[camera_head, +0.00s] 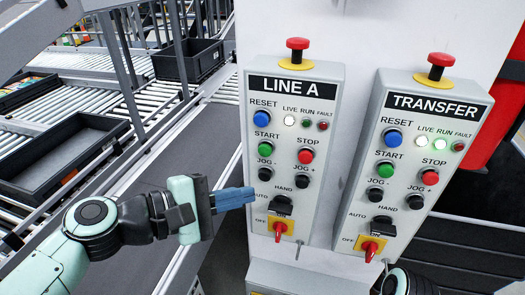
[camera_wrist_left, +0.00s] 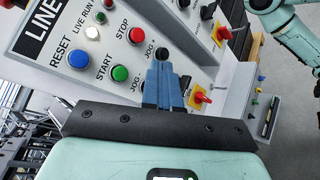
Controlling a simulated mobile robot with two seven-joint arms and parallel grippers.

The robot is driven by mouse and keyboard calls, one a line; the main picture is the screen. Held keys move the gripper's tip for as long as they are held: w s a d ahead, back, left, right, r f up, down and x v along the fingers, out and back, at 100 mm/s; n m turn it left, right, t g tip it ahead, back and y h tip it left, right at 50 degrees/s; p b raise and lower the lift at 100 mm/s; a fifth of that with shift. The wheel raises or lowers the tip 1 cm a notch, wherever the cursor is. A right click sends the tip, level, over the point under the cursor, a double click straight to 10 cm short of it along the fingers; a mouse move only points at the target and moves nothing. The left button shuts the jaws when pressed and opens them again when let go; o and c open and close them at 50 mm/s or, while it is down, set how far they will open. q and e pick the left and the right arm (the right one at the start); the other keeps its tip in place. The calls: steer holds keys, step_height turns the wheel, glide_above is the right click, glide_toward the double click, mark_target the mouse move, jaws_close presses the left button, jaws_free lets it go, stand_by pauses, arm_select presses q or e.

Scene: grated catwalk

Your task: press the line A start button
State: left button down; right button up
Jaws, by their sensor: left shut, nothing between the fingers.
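START also shows in the left wrist view (camera_wrist_left: 119,73), left of my fingers and uncovered. My left gripper (camera_head: 251,196) is shut and empty. Its blue fingertips are at the panel's lower left, below START and left of the AUTO/HAND knob (camera_head: 282,205); I cannot tell whether they touch the panel. My right gripper is out of view.
The similar TRANSFER panel (camera_head: 437,103) stands to the right, its green RUN lamp (camera_head: 440,144) lit. LINE A's white LIVE lamp (camera_head: 289,121) is lit; its RUN lamp looks dim. A red emergency stop (camera_head: 297,44) tops LINE A. Roller conveyors with black crates (camera_head: 66,150) lie left.

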mark_target(269, 153)
arm_select(q)
steer(key=w+d+p, duration=0.2)
steer(key=w+p, duration=0.1)
steer(key=w, duration=0.5)
steer(key=shift+w+d, duration=0.25)
steer(key=shift+d, duration=0.1)
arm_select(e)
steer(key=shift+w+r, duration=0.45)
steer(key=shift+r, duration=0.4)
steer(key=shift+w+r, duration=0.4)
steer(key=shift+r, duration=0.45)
arm_select(q)
steer(key=shift+w, duration=0.1)
steer(key=shift+w+d, duration=0.15)
steer(key=shift+w, duration=0.15)
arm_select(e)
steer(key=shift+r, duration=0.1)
